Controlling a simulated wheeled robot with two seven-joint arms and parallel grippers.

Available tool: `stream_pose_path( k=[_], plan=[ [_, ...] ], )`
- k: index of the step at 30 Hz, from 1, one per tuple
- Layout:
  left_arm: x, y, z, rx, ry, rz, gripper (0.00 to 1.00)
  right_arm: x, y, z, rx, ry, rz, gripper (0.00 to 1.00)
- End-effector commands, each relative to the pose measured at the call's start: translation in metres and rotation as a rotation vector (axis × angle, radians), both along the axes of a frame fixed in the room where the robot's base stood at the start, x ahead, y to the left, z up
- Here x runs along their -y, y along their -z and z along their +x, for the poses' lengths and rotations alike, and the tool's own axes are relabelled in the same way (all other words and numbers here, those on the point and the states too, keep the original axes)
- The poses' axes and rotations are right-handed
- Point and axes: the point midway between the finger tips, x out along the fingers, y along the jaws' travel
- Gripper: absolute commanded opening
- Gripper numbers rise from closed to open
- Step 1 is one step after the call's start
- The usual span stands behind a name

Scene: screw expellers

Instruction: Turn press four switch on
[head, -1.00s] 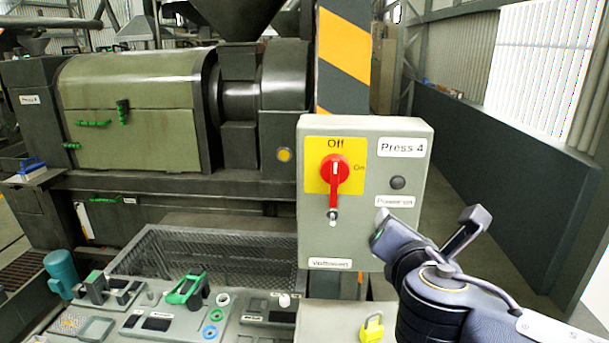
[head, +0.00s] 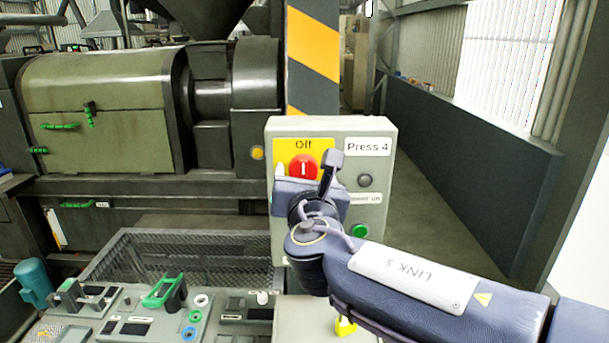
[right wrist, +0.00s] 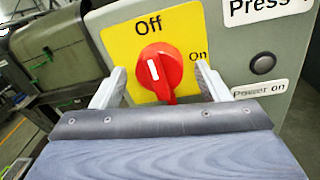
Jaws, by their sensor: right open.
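The grey Press 4 switch box (head: 383,130) stands in the middle of the head view. Its red rotary switch (head: 302,166) sits on a yellow plate marked Off and On; my right gripper hides its lower part there. In the right wrist view the red switch (right wrist: 158,70) has its white mark pointing up, toward Off. My right gripper (right wrist: 160,78) is open, with one finger on each side of the switch; whether they touch it I cannot tell. It also shows in the head view (head: 304,170). My left gripper is not in view.
A dark round lamp (head: 365,180) and a green button (head: 360,231) are on the box face. A green press (head: 95,110) stands behind. A dark low wall (head: 460,170) runs along the right.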

Motion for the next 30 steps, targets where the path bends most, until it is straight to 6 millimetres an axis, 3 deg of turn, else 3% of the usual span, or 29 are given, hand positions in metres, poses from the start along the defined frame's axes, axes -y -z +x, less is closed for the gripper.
stream_pose_path(
  k=[5, 15, 23, 30],
  plan=[
    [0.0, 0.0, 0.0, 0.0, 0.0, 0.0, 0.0, 0.0, 0.0, 0.0, 0.0, 0.0, 0.0, 0.69],
    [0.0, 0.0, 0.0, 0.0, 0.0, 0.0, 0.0, 0.0, 0.0, 0.0, 0.0, 0.0, 0.001, 0.24],
    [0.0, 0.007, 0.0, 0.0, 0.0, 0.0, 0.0, 0.0, 0.002, -0.001, 0.001, 0.0, 0.028, 0.24],
    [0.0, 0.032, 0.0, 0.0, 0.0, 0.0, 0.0, 0.0, 0.006, 0.0, 0.001, 0.001, 0.151, 0.24]
  ],
)
